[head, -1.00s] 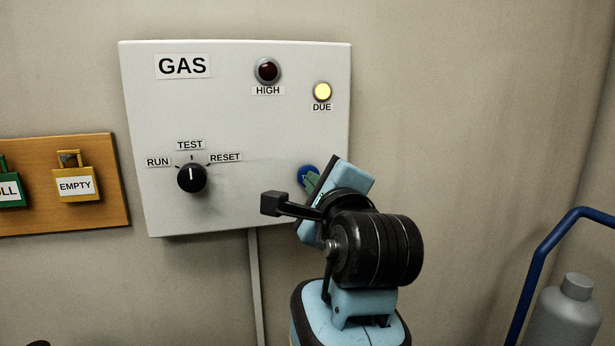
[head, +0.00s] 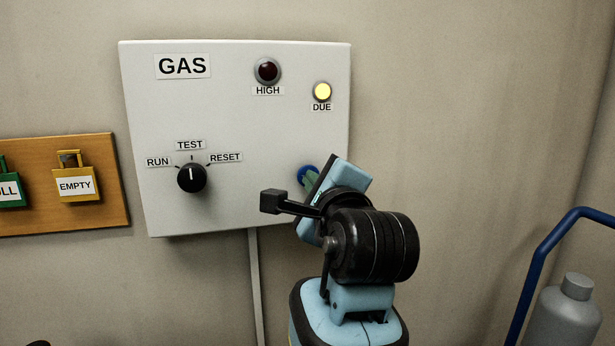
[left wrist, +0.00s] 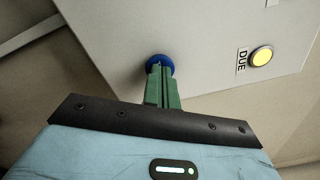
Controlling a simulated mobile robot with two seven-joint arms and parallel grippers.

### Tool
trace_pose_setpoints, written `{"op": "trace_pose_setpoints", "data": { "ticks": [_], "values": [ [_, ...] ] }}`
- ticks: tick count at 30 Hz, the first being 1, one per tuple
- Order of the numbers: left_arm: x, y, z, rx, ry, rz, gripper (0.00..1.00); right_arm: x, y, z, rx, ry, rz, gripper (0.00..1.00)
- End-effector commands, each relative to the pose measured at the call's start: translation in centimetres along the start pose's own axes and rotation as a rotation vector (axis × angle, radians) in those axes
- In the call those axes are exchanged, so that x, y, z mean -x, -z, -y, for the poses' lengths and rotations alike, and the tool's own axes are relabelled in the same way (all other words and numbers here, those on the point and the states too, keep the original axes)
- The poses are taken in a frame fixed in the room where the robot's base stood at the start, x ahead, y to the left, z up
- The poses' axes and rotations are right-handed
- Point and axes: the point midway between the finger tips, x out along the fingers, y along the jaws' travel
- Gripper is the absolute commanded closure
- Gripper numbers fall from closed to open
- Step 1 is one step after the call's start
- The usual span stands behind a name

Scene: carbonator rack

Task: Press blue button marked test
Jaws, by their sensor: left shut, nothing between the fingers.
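The blue button (head: 303,174) is on the lower right of the white GAS panel (head: 230,120), partly covered by my left gripper. It also shows in the left wrist view (left wrist: 160,61), behind the green fingertips. My left gripper (head: 310,181) is shut and empty, its fingertips in front of the button and touching it or very close; I cannot tell which. Any label by the button is hidden. The black knob (head: 192,178) points up to TEST, between RUN and RESET. My right gripper is not in view.
The DUE lamp (head: 322,91) is lit yellow and the HIGH lamp (head: 267,70) is dark. A wooden board (head: 110,180) with padlocks hangs to the left. A blue rail (head: 540,260) and a grey bottle (head: 565,315) stand at the right.

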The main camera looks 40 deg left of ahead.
Motion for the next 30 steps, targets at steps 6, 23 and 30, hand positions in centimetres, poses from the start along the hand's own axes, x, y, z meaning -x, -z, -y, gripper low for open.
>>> {"op": "trace_pose_setpoints", "data": {
  "ticks": [6, 23, 30],
  "values": [
    [-0.3, 0.0, 0.0, 0.000, 0.000, 0.000, 1.00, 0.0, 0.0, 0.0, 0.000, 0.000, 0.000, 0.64],
    [0.4, 0.1, 0.1, 0.000, 0.001, -0.001, 1.00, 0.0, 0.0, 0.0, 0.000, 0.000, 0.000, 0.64],
    [1.9, 0.0, 0.0, 0.000, 0.001, -0.002, 1.00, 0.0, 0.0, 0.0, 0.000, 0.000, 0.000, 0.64]
  ]
}}
